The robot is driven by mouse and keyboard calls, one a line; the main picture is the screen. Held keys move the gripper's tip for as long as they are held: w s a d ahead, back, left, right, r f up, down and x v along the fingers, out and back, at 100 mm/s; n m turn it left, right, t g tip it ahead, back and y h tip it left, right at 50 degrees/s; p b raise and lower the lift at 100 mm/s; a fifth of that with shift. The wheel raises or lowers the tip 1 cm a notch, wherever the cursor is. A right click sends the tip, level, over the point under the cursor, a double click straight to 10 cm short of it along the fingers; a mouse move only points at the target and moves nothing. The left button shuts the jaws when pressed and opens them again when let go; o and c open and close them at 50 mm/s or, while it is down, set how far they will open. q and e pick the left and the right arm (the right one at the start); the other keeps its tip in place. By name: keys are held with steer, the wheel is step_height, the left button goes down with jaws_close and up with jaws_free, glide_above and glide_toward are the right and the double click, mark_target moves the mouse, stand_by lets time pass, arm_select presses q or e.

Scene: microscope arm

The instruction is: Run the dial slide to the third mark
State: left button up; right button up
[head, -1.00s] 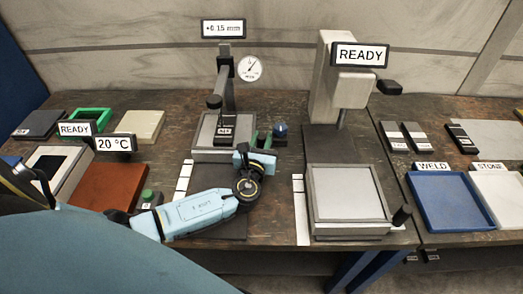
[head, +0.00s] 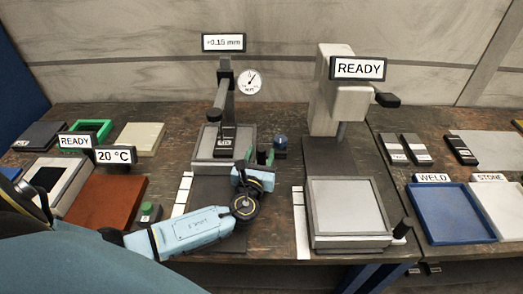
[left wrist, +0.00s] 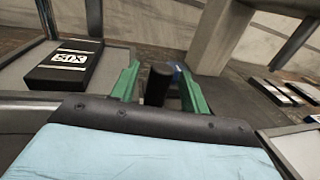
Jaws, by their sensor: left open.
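The dial slide (head: 202,162) is a grey plate on a dark rail under the dial post. A black labelled block (head: 228,140) lies on it; it also shows in the left wrist view (left wrist: 68,64). White scale marks (head: 183,194) run along the rail's left side. The round dial (head: 248,82) hangs on the post. My left gripper (head: 260,158) is open at the slide's right side. In the left wrist view a dark upright handle (left wrist: 157,86) stands between the green fingers, with gaps on both sides. My right gripper is out of view.
A second stand (head: 340,95) with a READY sign and a pale-topped stage (head: 347,207) stands to the right. A green button box (head: 150,211) is left of the scale. A blue tray (head: 447,209) is further right.

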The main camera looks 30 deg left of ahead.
arm_select(q)
steer(key=v, duration=1.1)
steer(key=shift+s+d+r, duration=0.1)
steer(key=shift+s, duration=0.2)
